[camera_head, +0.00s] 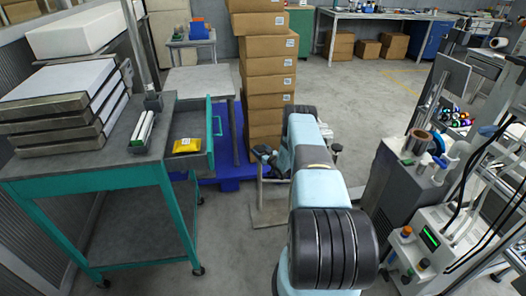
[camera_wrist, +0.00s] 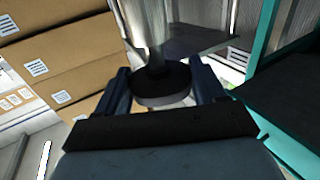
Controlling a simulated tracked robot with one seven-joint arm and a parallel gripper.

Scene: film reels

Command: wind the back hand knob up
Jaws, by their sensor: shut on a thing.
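A dark round knob (camera_wrist: 160,92) with a grey shaft behind it sits between the two blue-grey fingers of my gripper (camera_wrist: 161,76) in the wrist view. My gripper is shut on the knob, one finger at each side of it. In the head view my arm reaches away over a low stand with a pale base plate (camera_head: 268,213), in front of the stacked boxes. The arm hides much of this stand, and the knob cannot be made out clearly there.
Cardboard boxes (camera_head: 268,72) stand in a tall stack on a blue pallet (camera_head: 229,177) beyond the stand. A teal cart (camera_head: 85,172) with an open drawer (camera_head: 198,150) is at left. Grey machines (camera_head: 397,180) stand close at right. Bare floor lies between.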

